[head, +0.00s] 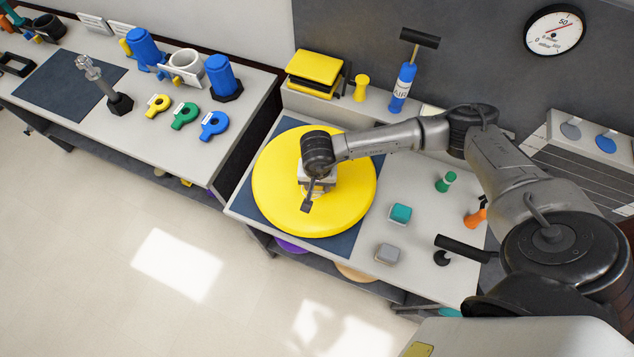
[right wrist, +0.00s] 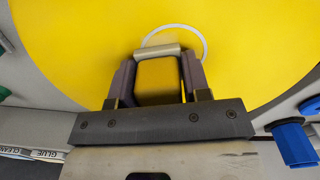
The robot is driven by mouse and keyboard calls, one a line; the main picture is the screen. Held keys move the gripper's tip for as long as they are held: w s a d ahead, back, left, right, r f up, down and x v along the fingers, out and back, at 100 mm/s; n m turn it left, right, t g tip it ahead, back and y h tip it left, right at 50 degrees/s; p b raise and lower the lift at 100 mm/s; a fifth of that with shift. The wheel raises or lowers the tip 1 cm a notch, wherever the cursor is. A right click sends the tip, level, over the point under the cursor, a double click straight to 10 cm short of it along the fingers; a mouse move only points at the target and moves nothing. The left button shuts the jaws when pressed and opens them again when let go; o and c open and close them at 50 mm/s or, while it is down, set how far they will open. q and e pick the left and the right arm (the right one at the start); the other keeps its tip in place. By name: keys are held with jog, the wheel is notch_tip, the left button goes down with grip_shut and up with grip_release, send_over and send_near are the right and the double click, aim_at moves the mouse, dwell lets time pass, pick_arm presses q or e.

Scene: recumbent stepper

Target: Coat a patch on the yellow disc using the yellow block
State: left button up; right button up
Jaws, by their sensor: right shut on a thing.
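The large yellow disc (head: 278,178) lies flat on a dark blue mat on the right-hand bench. It fills most of the right wrist view (right wrist: 70,35), where a thin white ring outline (right wrist: 205,42) shows on its face. My right gripper (head: 315,187) is over the middle of the disc. In the wrist view my right gripper (right wrist: 157,70) is shut on the yellow block (right wrist: 158,78), which has a pale strip along its far edge. The block lies close to the ring, partly covering it. I cannot tell whether it touches the disc. My left gripper is not in view.
A teal block (head: 400,214) and a grey block (head: 388,254) stand right of the disc, with small green (head: 446,181) and orange (head: 475,217) items farther right. A blue pump (head: 403,88) and yellow stack (head: 315,70) stand behind. Another bench (head: 130,150) is at left.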

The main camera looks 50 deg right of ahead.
jog(key=shift+w+d+b, duration=0.35)
jog(key=shift+w+d, duration=0.35)
jog(key=shift+d, duration=0.05)
jog(key=shift+s+a, duration=0.9)
jog(key=shift+a, duration=0.1)
jog(key=shift+s+a, duration=0.1)
jog(key=shift+a, duration=0.1)
jog(key=shift+s+a, duration=0.1)
